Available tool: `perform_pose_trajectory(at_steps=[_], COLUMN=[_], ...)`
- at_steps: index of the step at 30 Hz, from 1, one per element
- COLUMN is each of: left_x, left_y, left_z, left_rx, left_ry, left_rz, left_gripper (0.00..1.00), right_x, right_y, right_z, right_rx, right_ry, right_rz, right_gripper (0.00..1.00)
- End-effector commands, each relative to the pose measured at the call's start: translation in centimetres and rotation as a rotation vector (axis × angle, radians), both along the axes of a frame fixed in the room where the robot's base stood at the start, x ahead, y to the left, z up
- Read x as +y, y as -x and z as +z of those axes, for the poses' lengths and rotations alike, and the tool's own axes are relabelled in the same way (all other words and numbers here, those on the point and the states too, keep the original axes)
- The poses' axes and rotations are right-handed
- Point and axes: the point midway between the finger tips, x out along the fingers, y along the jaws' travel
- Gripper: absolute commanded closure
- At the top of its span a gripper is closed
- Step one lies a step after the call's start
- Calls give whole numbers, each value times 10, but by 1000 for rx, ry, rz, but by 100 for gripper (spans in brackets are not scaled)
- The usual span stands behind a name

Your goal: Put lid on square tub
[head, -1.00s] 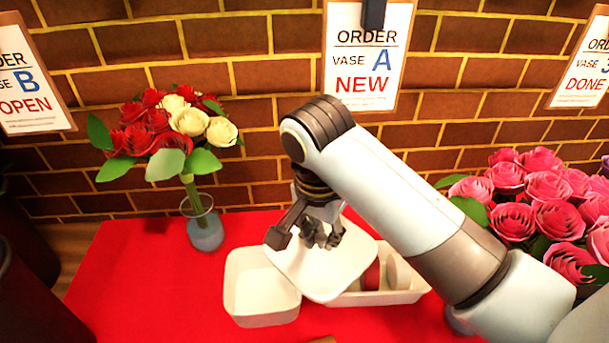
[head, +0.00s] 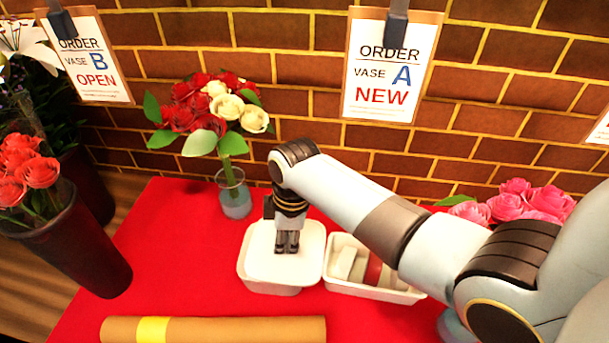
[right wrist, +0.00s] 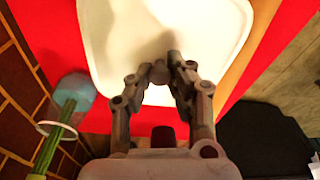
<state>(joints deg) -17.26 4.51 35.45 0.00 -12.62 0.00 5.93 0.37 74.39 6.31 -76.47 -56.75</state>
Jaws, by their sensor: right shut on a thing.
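The white lid (head: 306,255) lies flat over the top of the white square tub (head: 270,289) on the red cloth. It hides the tub's opening, and only a strip of the tub's front wall shows. I cannot tell whether the rims are fully seated. My right gripper (head: 286,249) points down and is shut on the middle of the lid, seemingly by a small grip there. In the right wrist view the lid (right wrist: 200,25) fills the space ahead of the fingers (right wrist: 162,72). My left gripper is not in view.
A white tray (head: 385,293) with a red roll and pale items stands right of the tub. A glass vase (head: 235,197) of red and cream roses stands behind. A brown paper roll (head: 240,329) lies in front. A dark bucket (head: 80,250) stands left. The cloth's left part is clear.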

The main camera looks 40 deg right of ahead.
Motion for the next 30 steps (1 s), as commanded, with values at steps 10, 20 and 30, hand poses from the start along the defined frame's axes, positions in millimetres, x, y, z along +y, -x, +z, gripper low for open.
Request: perform_pose_trajectory(at_steps=[10, 20, 30], left_x=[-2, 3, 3], left_y=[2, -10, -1], left_z=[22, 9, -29], left_rx=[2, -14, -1], left_ry=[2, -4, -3], left_rz=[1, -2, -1], left_gripper=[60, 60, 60], right_x=[12, 12, 11], right_y=[-33, -35, -35], right_z=[33, 22, -9], right_rx=[-2, 0, -1], right_ry=[1, 2, 2], right_rz=[13, 12, 11], right_gripper=[100, 100, 100])
